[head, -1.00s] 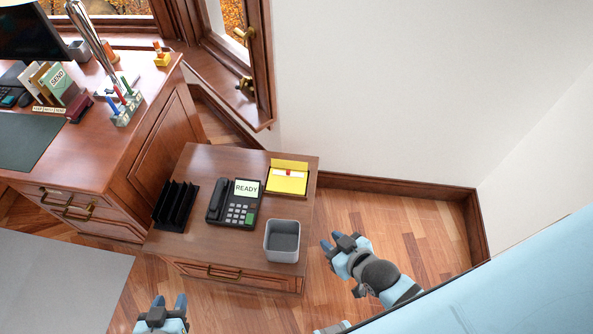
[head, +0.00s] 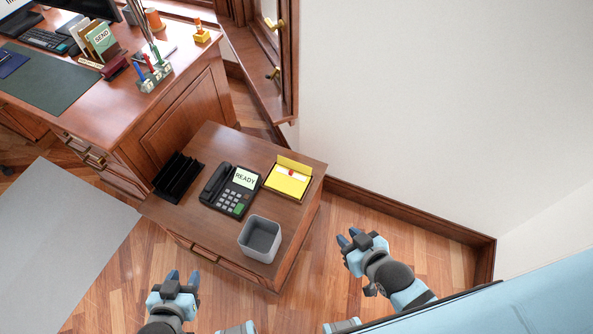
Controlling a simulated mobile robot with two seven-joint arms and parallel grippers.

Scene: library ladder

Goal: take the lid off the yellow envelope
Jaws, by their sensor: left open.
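The yellow envelope (head: 287,183) lies at the far right corner of the small wooden side table (head: 215,143). A yellow flap (head: 295,164) stands raised along its back edge. A white strip with a red spot shows across the upper part of the envelope. I see no separate lid that I can tell from the flap. My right gripper (head: 349,237) is over the floor right of the table, apart from the envelope, with its fingers apart and empty. My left gripper (head: 182,278) is open and empty, in front of the table at the bottom of the view.
The table also holds a black phone (head: 231,190) reading READY, a black rack (head: 179,174) and a grey bin (head: 260,239). A large desk (head: 115,110) stands at the left. An open window casement (head: 265,75) is behind, a white wall at right.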

